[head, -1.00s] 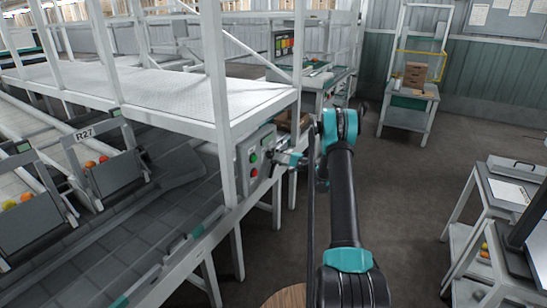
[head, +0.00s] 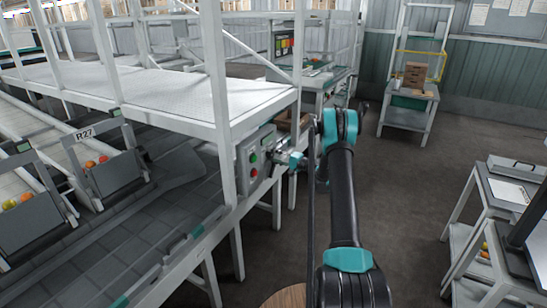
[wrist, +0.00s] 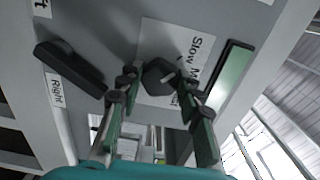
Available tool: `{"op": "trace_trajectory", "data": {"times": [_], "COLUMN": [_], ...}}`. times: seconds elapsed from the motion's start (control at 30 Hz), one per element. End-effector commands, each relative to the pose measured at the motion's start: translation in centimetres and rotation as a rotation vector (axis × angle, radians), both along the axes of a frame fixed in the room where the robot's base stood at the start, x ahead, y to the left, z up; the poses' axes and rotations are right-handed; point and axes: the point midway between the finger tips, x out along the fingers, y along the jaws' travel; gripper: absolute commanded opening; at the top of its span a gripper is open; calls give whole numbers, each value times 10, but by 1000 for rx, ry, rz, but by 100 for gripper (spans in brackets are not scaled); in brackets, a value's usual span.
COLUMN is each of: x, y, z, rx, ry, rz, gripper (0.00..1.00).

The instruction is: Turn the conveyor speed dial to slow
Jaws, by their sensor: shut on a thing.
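The grey control box (head: 256,150) is fixed to the conveyor frame, with green and red buttons on its face. In the wrist view the dark speed dial (wrist: 158,74) sits on a white label (wrist: 178,40) reading "Slow M…"; the rest of the lettering is covered. My gripper (wrist: 157,84) has one finger on each side of the dial and is shut on it. In the head view my gripper (head: 282,157) is at the right side of the box, and the dial is hidden.
A black lever-like handle (wrist: 68,68) with a "Right" label lies left of the dial. A green strip (wrist: 228,72) is close on the right. White frame posts (head: 218,90) stand beside the box. Dark floor (head: 400,190) to the right is clear.

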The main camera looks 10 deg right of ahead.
Motion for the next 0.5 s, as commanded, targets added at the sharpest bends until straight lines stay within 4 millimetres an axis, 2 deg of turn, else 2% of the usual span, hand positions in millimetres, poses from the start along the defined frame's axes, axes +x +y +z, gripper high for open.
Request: {"op": "trace_trajectory", "data": {"times": [0.03, 0.17, 0.2, 0.5], "x": [-1, -1, -1, -1], "y": [0, 0, 0, -2], "z": [-1, -1, -1, 0], "rx": [-2, -2, -1, -1], "ry": [0, 0, 0, 1], "rz": [1, 1, 0, 0], "gripper": [39, 55, 56, 56]}}
